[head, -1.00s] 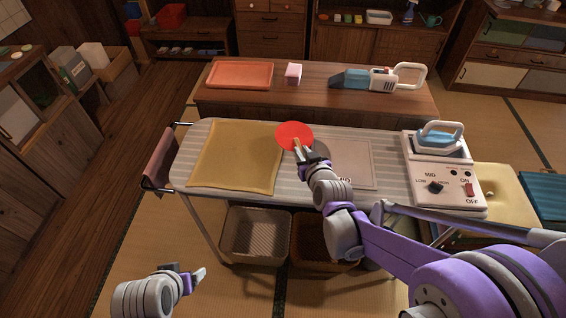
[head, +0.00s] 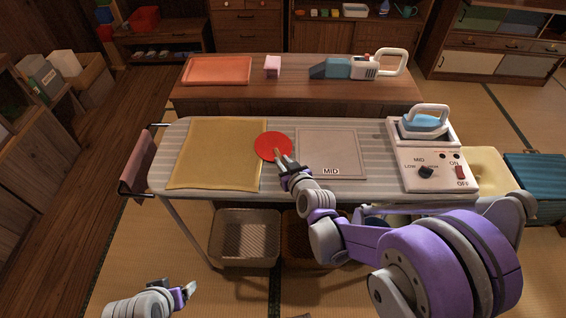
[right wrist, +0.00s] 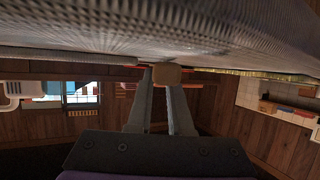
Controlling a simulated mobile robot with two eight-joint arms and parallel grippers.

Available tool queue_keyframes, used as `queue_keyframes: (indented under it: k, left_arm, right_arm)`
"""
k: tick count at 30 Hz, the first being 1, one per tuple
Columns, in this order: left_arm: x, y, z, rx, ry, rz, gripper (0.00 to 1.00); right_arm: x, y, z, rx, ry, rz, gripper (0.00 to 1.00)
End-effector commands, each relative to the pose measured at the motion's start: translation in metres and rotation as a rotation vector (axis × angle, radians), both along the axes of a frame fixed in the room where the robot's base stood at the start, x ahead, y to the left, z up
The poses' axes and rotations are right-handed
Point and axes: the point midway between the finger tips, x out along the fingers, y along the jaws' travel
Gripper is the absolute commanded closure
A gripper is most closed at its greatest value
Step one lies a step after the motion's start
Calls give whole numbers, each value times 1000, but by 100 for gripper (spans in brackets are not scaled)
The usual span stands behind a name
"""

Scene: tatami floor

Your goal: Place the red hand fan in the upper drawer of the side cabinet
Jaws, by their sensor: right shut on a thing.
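The red hand fan (head: 273,146) is a flat red disc over the striped ironing board, between the yellow cloth and the grey mat. It overlaps the cloth's right edge in the head view. My right gripper (head: 285,165) is shut on its handle. In the right wrist view a tan block, likely the handle's end (right wrist: 166,74), sits between the fingertips, close to the board's striped surface. Whether the fan touches the board is unclear. My left gripper (head: 174,290) is open and empty at the lower left. Which cabinet is the side cabinet is unclear; a wooden cabinet (head: 30,150) stands at the left.
The ironing board (head: 285,190) holds the yellow cloth (head: 215,155), grey mat (head: 330,150) and iron station (head: 430,170). Baskets (head: 245,237) stand underneath. Behind is a low table (head: 290,90) with an orange tray (head: 217,70). Cabinets with drawers (head: 490,65) line the back. Tatami is free at the left.

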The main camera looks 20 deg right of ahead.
Motion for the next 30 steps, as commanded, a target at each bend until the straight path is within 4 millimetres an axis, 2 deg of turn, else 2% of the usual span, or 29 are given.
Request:
queue_keyframes:
  k: [10,11,15,16,27,30]
  left_arm:
    - [0,0,-4,0,1,0,24]
    - [0,0,-4,0,1,0,24]
    - [0,0,-3,0,1,0,24]
    - [0,0,-3,0,1,0,24]
    - [0,0,2,0,-1,0,24]
    - [0,0,3,0,-1,0,24]
  right_arm:
    - [0,0,-4,0,0,0,100]
    - [0,0,-4,0,0,0,80]
    - [0,0,-3,0,0,0,55]
    - [0,0,-3,0,0,0,52]
    - [0,0,3,0,0,0,52]
    - [-13,-2,7,1,0,0,52]
